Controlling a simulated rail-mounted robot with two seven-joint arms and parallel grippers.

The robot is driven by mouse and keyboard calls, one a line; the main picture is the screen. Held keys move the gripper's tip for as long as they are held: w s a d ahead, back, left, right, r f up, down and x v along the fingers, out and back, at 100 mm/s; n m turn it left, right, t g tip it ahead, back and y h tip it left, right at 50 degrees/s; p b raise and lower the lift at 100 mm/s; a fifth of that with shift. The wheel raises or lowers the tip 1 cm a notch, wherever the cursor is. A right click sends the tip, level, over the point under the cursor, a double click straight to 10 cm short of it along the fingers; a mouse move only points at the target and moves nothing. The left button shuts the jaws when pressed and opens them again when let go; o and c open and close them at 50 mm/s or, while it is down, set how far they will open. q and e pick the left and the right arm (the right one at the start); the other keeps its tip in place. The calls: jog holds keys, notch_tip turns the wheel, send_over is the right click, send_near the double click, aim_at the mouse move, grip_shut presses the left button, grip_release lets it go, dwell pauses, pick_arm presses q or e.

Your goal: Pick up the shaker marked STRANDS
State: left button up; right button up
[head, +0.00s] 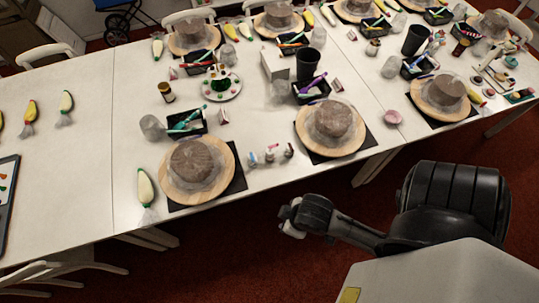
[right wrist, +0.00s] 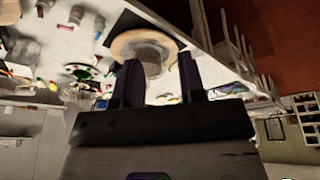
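No STRANDS marking can be read in either view. Three small shaker-like bottles (head: 270,155) stand in a row near the table's front edge, between two cake turntables. A brown jar (head: 166,91) with a pale label stands farther back at the left; its lettering is too small to read. My right gripper (head: 290,218) is off the table's front edge, in front of the small bottles and apart from them. In the right wrist view its two fingers (right wrist: 160,85) are spread with nothing held between them. My left gripper is not in view.
Wooden turntables with grey-brown cakes stand left (head: 222,188) and right (head: 305,146) of the bottles. Black trays (head: 187,133), a black cup (head: 308,65) and piping bags (head: 145,187) crowd the white table (head: 262,205). The left part of the table is mostly clear.

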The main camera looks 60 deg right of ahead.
jog(key=shift+o, duration=0.2)
jog(key=o, duration=0.9)
jog(key=shift+c, duration=0.2)
